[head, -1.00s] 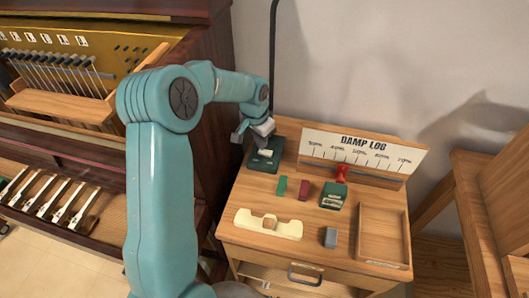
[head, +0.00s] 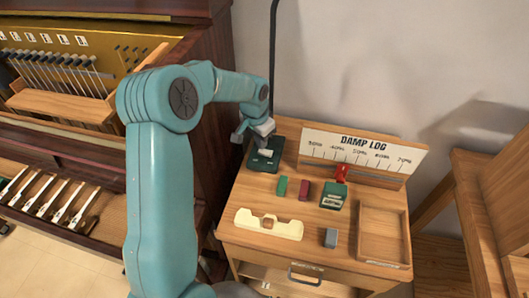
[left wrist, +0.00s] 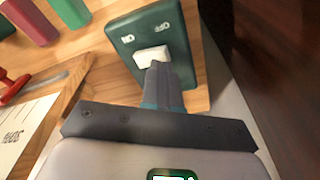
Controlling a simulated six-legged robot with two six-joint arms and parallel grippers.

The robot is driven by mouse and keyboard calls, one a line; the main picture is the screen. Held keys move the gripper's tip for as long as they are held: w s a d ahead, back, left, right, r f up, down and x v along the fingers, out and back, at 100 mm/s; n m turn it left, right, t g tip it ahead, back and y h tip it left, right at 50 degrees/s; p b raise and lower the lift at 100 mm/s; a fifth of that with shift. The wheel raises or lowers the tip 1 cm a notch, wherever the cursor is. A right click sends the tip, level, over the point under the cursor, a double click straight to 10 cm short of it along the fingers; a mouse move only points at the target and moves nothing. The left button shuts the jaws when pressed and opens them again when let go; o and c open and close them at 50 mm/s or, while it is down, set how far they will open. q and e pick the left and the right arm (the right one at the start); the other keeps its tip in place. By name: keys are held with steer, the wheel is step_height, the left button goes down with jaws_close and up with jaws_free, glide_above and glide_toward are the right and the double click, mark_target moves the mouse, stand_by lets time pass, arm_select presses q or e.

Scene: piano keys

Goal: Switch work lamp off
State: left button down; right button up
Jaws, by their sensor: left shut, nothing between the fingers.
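A dark green switch box (head: 264,160) sits at the back left of the small wooden cabinet, with a black lamp pole (head: 272,60) rising behind it. In the left wrist view, the box (left wrist: 178,45) has a white rocker switch (left wrist: 150,56) with small white labels beside it. My left gripper (head: 262,143) is shut and empty, over the box. In the left wrist view its fingertips (left wrist: 158,68) are at the near edge of the rocker; I cannot tell whether they touch. The lamp head is out of view. My right gripper is not in view.
The cabinet top (head: 262,206) also holds green and dark red blocks, a green box, a grey block, a cream piece and an empty tray (head: 383,240). A "DAMP LOG" board (head: 360,155) stands at the back. The piano (head: 205,130) is close on the left.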

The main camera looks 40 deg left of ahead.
arm_select(q)
steer(key=shift+f+b, duration=0.65)
steer(key=shift+f, duration=0.2)
stand_by(0.3)
steer(key=shift+r, duration=0.1)
steer(key=shift+r+p, duration=2.4)
steer(key=shift+r, duration=1.05)
steer(key=shift+r, duration=0.1)
